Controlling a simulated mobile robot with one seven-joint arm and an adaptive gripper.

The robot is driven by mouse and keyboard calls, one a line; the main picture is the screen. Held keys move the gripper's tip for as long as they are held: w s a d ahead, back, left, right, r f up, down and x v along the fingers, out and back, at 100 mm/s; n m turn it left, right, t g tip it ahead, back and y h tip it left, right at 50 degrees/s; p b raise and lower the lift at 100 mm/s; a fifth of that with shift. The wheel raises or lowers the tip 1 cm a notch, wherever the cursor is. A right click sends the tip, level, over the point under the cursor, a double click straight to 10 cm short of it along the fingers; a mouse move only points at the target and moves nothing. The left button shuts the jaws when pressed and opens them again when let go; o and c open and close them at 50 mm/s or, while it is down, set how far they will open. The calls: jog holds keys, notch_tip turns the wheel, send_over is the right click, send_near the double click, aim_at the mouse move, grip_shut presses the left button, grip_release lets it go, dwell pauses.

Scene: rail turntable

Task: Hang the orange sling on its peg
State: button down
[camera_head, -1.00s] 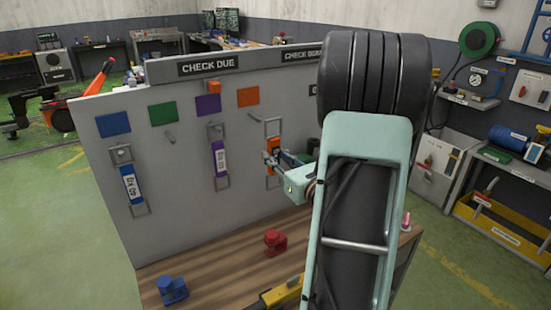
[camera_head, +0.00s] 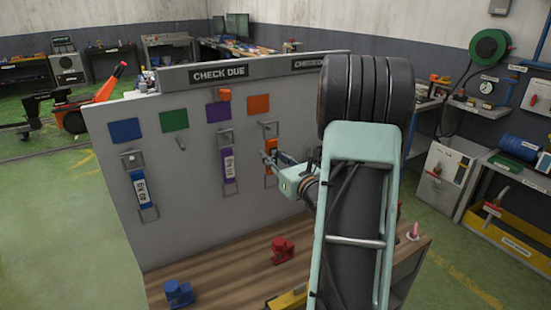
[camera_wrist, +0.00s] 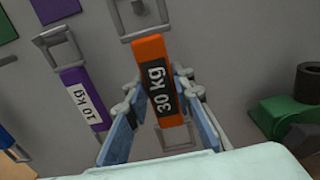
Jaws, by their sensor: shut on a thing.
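The orange sling (camera_head: 272,144) hangs upright in front of the grey board (camera_head: 190,235), below the orange square (camera_head: 258,105). It also shows in the wrist view (camera_wrist: 151,50), with a "30 kg" label and a grey metal loop at each end. My gripper (camera_wrist: 158,88) has a finger on either side of the sling's body and is shut on it. In the head view my gripper (camera_head: 270,157) reaches in from the right. A peg (camera_wrist: 138,6) shows within the upper loop's outline at the top of the wrist view; I cannot tell whether the loop is around it.
A purple sling (camera_head: 228,165) and a blue sling (camera_head: 141,188) hang to the left. A bare peg (camera_head: 181,143) is below the green square (camera_head: 174,120). Red (camera_head: 283,250) and blue (camera_head: 178,293) pieces stand on the wooden bench below.

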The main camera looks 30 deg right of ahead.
jog(key=shift+w+d+f+b, duration=0.1)
jog(key=shift+w+f+b, duration=0.15)
jog(key=shift+w, duration=0.4)
jog(key=shift+w+a+f+b, duration=0.1)
jog(key=shift+w+f+b, duration=0.1)
jog(key=shift+w+b, duration=0.3)
jog(key=shift+w+d+f+b, duration=0.1)
jog(key=shift+w+f+b, duration=0.1)
jog(key=shift+w, duration=0.55)
jog(key=c, duration=1.6)
grip_release()
